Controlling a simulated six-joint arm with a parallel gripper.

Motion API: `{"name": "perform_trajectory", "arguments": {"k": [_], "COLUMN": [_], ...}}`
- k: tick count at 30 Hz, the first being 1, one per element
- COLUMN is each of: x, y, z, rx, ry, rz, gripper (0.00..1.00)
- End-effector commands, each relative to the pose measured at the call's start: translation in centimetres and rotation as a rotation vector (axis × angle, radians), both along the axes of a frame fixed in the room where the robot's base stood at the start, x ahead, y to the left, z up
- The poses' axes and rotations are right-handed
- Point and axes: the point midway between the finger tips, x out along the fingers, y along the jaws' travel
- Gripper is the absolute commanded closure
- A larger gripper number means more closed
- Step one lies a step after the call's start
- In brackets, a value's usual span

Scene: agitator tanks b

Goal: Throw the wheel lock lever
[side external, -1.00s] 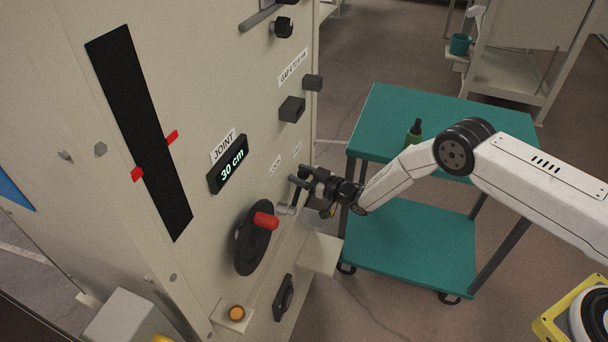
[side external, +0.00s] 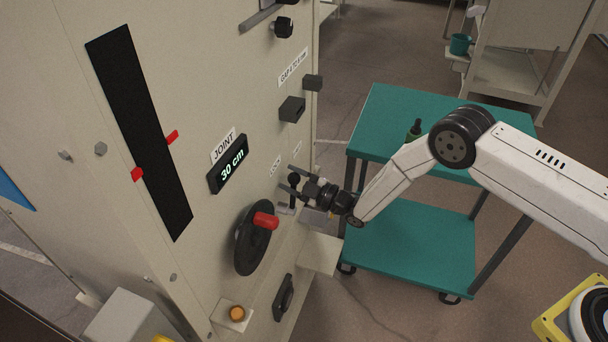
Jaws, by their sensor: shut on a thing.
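The wheel lock lever (side external: 294,181) is on the cabinet face, right of the black handwheel (side external: 250,246) with its red handle (side external: 265,220). Its dark grip shows between the fingers of my gripper (side external: 288,179), which is shut on it. The fingers hide part of the lever. A pale metal piece (side external: 285,210) shows just below the fingers, near the wheel's rim. A small label (side external: 276,165) that seems to read LOCK is up and left of the fingers, and another small label (side external: 297,148) is farther up and right.
The JOINT display (side external: 229,171) reads 30 cm. An orange button (side external: 237,313) sits below the wheel, and a pale ledge (side external: 320,254) juts out below my gripper. A teal cart (side external: 385,115) with a dark bottle (side external: 414,130) stands behind my arm.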

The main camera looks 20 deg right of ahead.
Motion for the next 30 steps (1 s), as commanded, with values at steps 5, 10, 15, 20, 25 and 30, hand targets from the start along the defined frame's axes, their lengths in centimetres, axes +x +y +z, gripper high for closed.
{"name": "perform_trajectory", "arguments": {"k": [5, 10, 15, 20, 25, 30], "x": [-0.8, -1.2, -1.4, -1.4, -1.4, -1.4], "y": [0.5, 0.9, 1.0, 1.0, 1.0, 1.1], "z": [-0.2, -0.2, -0.2, -0.2, -0.2, -0.1], "rx": [-0.088, -0.136, -0.157, -0.161, -0.161, -0.159], "ry": [-0.076, -0.123, -0.143, -0.146, -0.146, -0.146], "rz": [-0.008, -0.009, -0.011, -0.011, -0.011, -0.009], "gripper": [1.0, 1.0, 1.0, 1.0, 1.0, 0.08]}}
